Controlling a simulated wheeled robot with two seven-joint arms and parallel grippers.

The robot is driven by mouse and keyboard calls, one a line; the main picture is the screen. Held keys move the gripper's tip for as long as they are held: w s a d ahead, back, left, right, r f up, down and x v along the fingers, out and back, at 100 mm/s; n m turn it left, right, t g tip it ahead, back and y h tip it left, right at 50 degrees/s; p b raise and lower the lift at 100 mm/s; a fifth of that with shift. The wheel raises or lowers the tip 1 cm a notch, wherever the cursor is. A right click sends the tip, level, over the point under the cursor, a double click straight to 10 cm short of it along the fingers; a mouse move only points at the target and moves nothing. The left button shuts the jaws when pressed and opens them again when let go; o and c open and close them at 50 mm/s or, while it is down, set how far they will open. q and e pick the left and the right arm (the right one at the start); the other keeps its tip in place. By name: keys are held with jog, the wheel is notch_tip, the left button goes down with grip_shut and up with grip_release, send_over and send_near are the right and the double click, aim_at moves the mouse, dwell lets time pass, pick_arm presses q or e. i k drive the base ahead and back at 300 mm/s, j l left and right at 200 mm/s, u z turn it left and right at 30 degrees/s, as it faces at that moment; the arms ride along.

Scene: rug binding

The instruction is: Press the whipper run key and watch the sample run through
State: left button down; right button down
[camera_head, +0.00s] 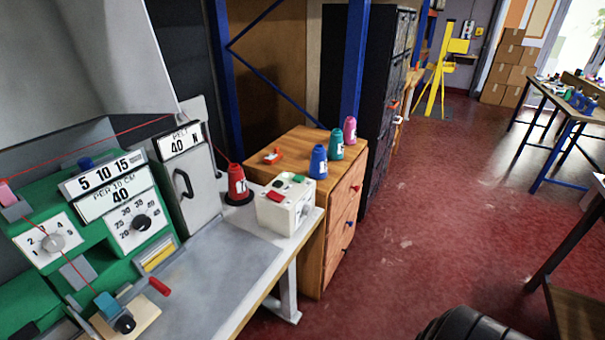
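A green machine (80,248) with dials stands on the grey-topped bench at left. A white control box (287,203) with a red key (275,196) and a small green key (298,178) sits at the bench's far end. I cannot read which one is the run key. A red thread (90,133) runs above the machine; a red cone (237,183) stands by the box. No sample is clearly identifiable. Neither gripper is in view.
A wooden drawer cabinet (335,225) beyond the bench holds blue, teal and pink cones and a small red item (272,156). Dark drawers and blue posts stand behind. The red floor (420,225) is open in the middle; tables (570,115) stand at right.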

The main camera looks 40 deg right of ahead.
aim_at(297, 179)
jog(key=i+l, duration=0.15)
jog(key=l, duration=0.2)
jog(key=i+l, duration=0.1)
jog(key=l, duration=0.25)
jog(key=i+l, duration=0.15)
jog(key=l, duration=0.25)
jog(key=i+l, duration=0.15)
jog(key=l, duration=0.2)
jog(key=i+l, duration=0.1)
jog(key=l, duration=0.25)
